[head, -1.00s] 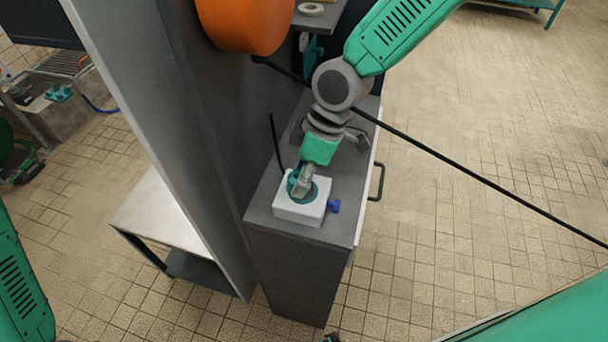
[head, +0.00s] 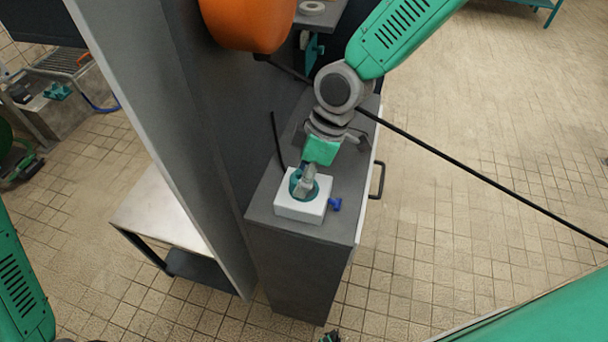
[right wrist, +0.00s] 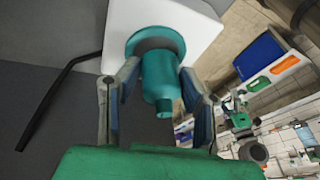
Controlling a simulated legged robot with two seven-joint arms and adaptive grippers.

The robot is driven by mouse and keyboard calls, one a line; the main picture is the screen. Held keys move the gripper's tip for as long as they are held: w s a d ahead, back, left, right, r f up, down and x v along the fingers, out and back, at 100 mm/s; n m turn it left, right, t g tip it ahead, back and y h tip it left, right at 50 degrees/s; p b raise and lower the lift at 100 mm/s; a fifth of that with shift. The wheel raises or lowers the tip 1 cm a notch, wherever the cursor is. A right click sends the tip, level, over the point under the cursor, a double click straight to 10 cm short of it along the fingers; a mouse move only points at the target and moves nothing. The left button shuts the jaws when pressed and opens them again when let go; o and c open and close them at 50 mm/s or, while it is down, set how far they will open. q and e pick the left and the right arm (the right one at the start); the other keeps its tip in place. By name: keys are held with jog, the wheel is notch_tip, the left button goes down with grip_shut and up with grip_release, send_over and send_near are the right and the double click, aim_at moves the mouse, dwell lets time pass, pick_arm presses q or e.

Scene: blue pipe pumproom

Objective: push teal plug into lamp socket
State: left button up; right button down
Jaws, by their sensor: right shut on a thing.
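The white lamp socket box (head: 301,207) with a teal ring sits on the near end of a dark grey cabinet top. It also shows in the right wrist view (right wrist: 194,24). The teal plug (right wrist: 161,78) stands at the ring, its wide end against the socket face; how deep it sits I cannot tell. My right gripper (head: 304,188) is at the socket, its fingers on both sides of the plug and shut on it, as the right wrist view (right wrist: 163,88) shows. In the head view the gripper hides most of the plug.
A blue knob (head: 335,204) sticks out of the box's right side. A tall grey panel (head: 160,110) stands close on the left, with an orange rounded body (head: 248,22) above. A black cable (head: 470,176) runs right. A dark rod (head: 277,139) rises behind the box.

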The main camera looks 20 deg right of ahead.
jog(key=shift+f, duration=0.2)
jog(key=shift+d+f, duration=0.25)
jog(key=shift+s+f, duration=0.3)
jog(key=shift+b, duration=0.3)
jog(key=c, duration=1.1)
grip_release()
jog(key=shift+o, duration=0.7)
jog(key=shift+f, duration=0.1)
jog(key=shift+w+a, duration=0.1)
jog(key=shift+w, duration=0.15)
